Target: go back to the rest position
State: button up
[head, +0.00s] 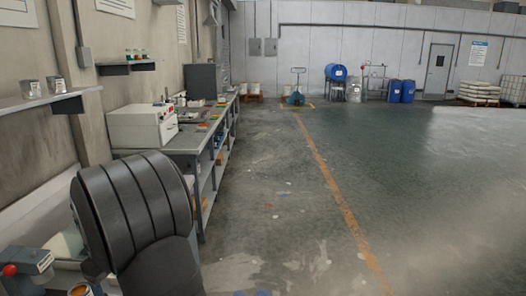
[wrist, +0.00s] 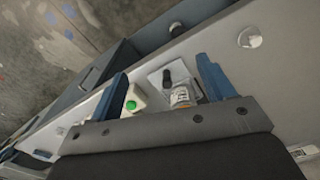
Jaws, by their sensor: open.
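My gripper (wrist: 163,86) shows in the wrist view, with its two blue fingers spread apart. I see nothing held between them. Beyond the fingers, a small labelled jar (wrist: 181,97) stands on a pale surface, with a dark knob or cap (wrist: 167,78) beside it. A whitish object with a green round top (wrist: 131,105) is near the left finger. How far these are from the fingertips I cannot tell. I cannot make out my gripper in the head view.
A long workbench (head: 190,140) runs along the left wall and carries a white box-shaped instrument (head: 140,127). A wall shelf (head: 40,101) holds two cans. A red-knobbed device (head: 25,268) is at lower left. Open floor (head: 300,190) lies to the right; blue drums (head: 401,91) stand far back.

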jog(key=s+a+f, duration=0.2)
jog(key=a, duration=0.1)
jog(key=s+a+f, duration=0.2)
jog(key=a, duration=0.1)
jog(key=s+a+f, duration=0.2)
jog(key=a+f, duration=0.1)
jog(key=shift+s, duration=0.2)
jog(key=f, duration=0.3)
jog(key=shift+s+a, duration=0.1)
jog(key=shift+a, duration=0.15)
jog(key=shift+f, duration=0.4)
